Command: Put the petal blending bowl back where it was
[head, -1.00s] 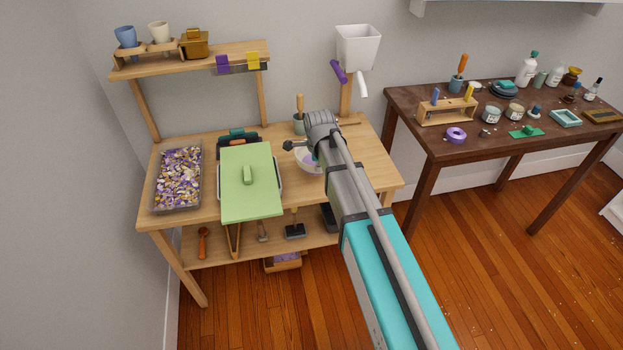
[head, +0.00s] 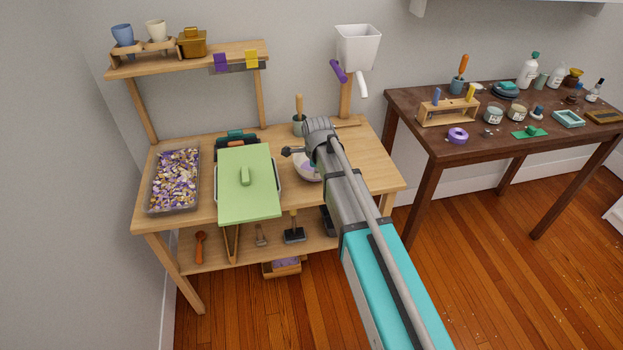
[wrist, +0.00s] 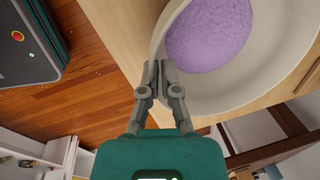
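The petal blending bowl is a pale bowl with purple petal material inside. In the head view the bowl (head: 304,174) shows at the middle of the wooden bench, partly covered by my arm. In the wrist view the bowl (wrist: 270,93) fills the upper right, with its near rim at my fingertips. My gripper (wrist: 160,68) has its two fingers close together with the bowl's rim between them, so it looks shut on the rim. My fingers are hidden in the head view. I cannot tell whether the bowl touches the bench top.
A green-lidded box (head: 248,200) stands left of the bowl, and a tray of petals (head: 175,180) farther left. A grey cup with a wooden-handled tool (head: 299,125) stands behind. A white hopper (head: 357,47) rises at the back. The bench's right end (head: 375,165) is clear.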

